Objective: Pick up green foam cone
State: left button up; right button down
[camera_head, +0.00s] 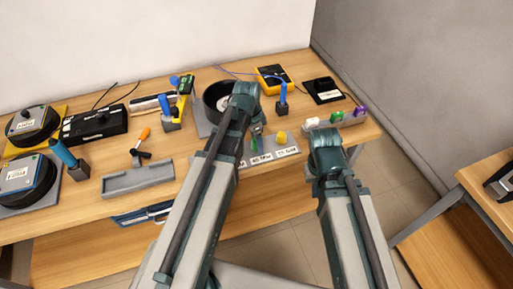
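A green foam cone (254,144) shows at the labelled grey tray (288,153) near the table's front edge, partly hidden by my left arm. A yellow foam cone (281,137) stands to its right on the same tray. My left arm reaches over the table, and the small part that shows of its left gripper (257,129) is just above the green cone. I cannot tell whether it touches the cone. My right arm ends right of the tray, by the front edge. The fingers of its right gripper (322,186) are too hidden to read.
A grey rack (350,119) with white, green and purple pieces stands at the table's right. A black round bowl-like part (216,98) is behind my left arm. A yellow meter (273,78), a black device (323,90) and a blue-handled tool (283,98) stand behind. Grey tray (138,179) left.

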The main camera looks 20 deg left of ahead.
pick_arm(q)
jog(key=shift+r, duration=0.1)
jog(key=shift+c, duration=0.2)
grip_shut()
pick_arm(e)
jog(key=shift+r, duration=0.15)
